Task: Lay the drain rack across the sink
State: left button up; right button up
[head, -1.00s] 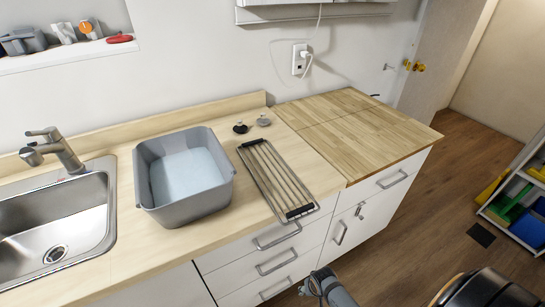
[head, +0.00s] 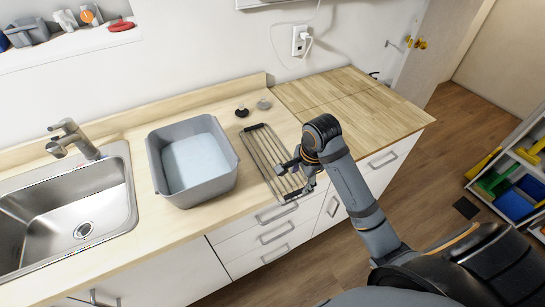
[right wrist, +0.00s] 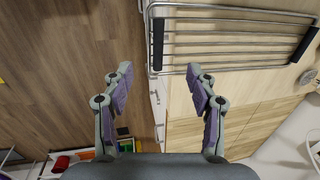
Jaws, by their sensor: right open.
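The drain rack (head: 263,153), a metal frame with long bars and black end grips, lies flat on the wooden counter right of the tub. In the right wrist view the rack (right wrist: 235,42) fills the upper right, one black grip (right wrist: 157,45) toward the fingers. My right gripper (head: 289,178) is over the rack's front end and hides part of it. Its fingers are open and empty in the right wrist view (right wrist: 159,72), with the rack's end just beyond the tips. The steel sink (head: 120,202) is at the left, its basin empty. My left gripper is not in view.
A grey tub (head: 162,187) stands between sink and rack. The faucet (head: 75,140) rises behind the sink. The butcher-block counter (head: 345,100) at right is clear.

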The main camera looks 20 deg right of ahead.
jog(key=b, duration=0.6)
send_over(295, 194)
jog(key=f, duration=0.5)
jog(key=shift+s+d+f, duration=0.2)
jog(key=shift+s, duration=0.05)
jog(key=shift+p, duration=0.35)
jog(key=f+b, duration=0.4)
jog(key=f, duration=0.1)
jog(key=shift+a+b, duration=0.2)
jog(key=shift+b, duration=0.15)
jog(key=shift+w+f, duration=0.1)
jog(key=shift+w, duration=0.1)
grip_shut()
